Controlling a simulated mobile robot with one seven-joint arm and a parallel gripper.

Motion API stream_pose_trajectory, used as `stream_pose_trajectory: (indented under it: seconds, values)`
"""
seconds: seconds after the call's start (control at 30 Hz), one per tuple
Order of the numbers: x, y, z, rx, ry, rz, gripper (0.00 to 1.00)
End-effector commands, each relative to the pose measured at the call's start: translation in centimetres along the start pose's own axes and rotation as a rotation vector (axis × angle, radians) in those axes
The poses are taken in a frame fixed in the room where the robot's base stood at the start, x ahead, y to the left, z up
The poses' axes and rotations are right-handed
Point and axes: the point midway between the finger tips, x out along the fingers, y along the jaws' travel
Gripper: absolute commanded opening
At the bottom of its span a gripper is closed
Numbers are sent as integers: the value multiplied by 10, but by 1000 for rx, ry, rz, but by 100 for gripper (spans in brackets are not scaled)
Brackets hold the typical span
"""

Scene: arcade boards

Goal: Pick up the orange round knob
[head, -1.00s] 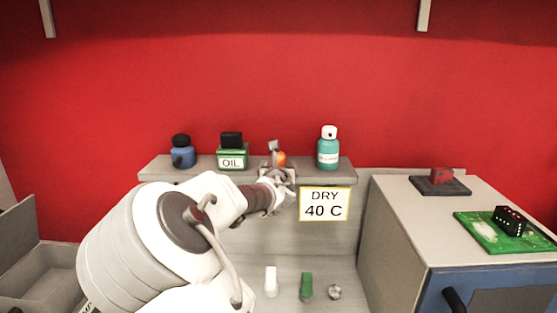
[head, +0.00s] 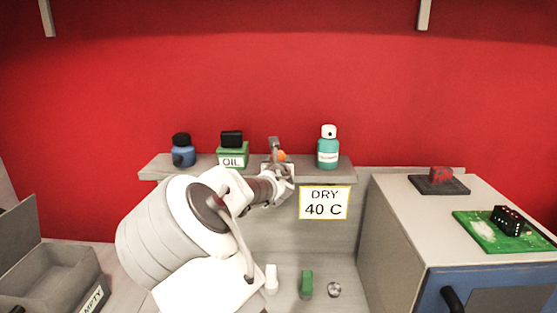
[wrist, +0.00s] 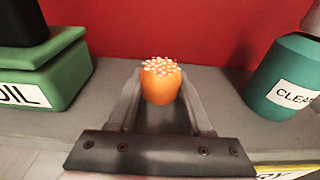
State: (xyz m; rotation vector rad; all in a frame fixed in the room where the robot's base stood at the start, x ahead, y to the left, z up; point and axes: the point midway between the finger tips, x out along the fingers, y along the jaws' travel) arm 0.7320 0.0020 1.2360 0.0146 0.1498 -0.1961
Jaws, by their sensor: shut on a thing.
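The orange round knob (wrist: 160,86) has a top covered in pale dots. In the wrist view it sits between the two fingers of my gripper (wrist: 160,100), which are shut on it. In the head view the knob (head: 282,156) is small and partly hidden by my gripper (head: 278,158), at the shelf between the green oil container and the teal bottle. I cannot tell whether the knob touches the shelf.
On the grey shelf (head: 310,178) stand a blue bottle (head: 183,153), the green OIL container (head: 232,157) and a teal bottle (head: 328,153), close on both sides of my gripper. A "DRY 40 C" sign (head: 325,203) hangs at the front. A cabinet (head: 400,215) stands right.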

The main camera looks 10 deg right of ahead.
Motion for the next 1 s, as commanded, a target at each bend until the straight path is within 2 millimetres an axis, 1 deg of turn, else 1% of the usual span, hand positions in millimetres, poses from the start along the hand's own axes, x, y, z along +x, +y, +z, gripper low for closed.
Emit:
stream_pose_trajectory:
  seconds: [0.03,0.1,0.33,0.43,0.57,0.7,0.8,0.9,1.0]
  values:
    - [0,0,0,0,0,0,11]
    - [0,0,0,0,0,0,0]
    - [0,0,1,0,-1,0,0]
    - [-1,0,8,2,-3,1,0]
    - [-5,0,30,2,-6,1,0]
    - [-9,0,60,4,-5,2,0]
    - [-12,0,77,3,-4,1,0]
    - [-14,0,91,2,-3,1,0]
    - [-15,0,97,2,-2,1,0]
